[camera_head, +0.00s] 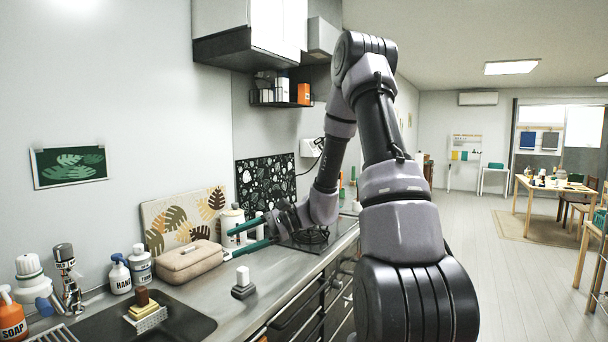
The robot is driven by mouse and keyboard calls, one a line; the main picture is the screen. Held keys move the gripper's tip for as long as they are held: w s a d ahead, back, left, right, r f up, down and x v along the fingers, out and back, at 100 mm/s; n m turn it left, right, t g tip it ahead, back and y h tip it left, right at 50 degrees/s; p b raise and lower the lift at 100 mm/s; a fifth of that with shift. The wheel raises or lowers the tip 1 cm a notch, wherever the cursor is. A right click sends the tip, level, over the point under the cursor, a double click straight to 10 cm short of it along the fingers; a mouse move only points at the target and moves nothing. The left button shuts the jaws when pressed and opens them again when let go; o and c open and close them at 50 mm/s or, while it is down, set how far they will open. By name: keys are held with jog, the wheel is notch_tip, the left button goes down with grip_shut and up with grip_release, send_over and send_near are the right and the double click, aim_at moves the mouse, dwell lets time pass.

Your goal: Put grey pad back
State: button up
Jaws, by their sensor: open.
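A small block with a dark grey base and a white upper part (243,285) stands upright on the counter, right of the sink. The grey base is the only pad-like grey thing I can make out. My gripper (227,244) is open, with two teal fingers pointing left over the counter. It is above and behind the block, apart from it, near the right end of a beige zipped pouch (190,261). Nothing shows between the fingers. A white holder (150,320) in the sink area carries a yellow sponge (142,309) and a brown-topped piece (142,296).
Soap bottles (120,275) and a tap (68,277) stand along the wall by the sink (185,322). White canisters (232,225) stand behind my gripper, and a hob (305,238) lies beyond. The counter front around the block is clear.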

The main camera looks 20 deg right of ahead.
jog(key=s+d+r+n+t+h, duration=0.2)
jog(key=s+d+r+n+h, duration=0.2)
jog(key=s+r, duration=0.6)
jog(key=s+d+r+n+t+h, duration=0.3)
jog(key=s+d+r+n+h, duration=0.2)
jog(key=s+r+h, duration=0.3)
jog(key=shift+s+r, duration=0.95)
jog(key=shift+s, duration=0.2)
jog(key=shift+d, duration=0.1)
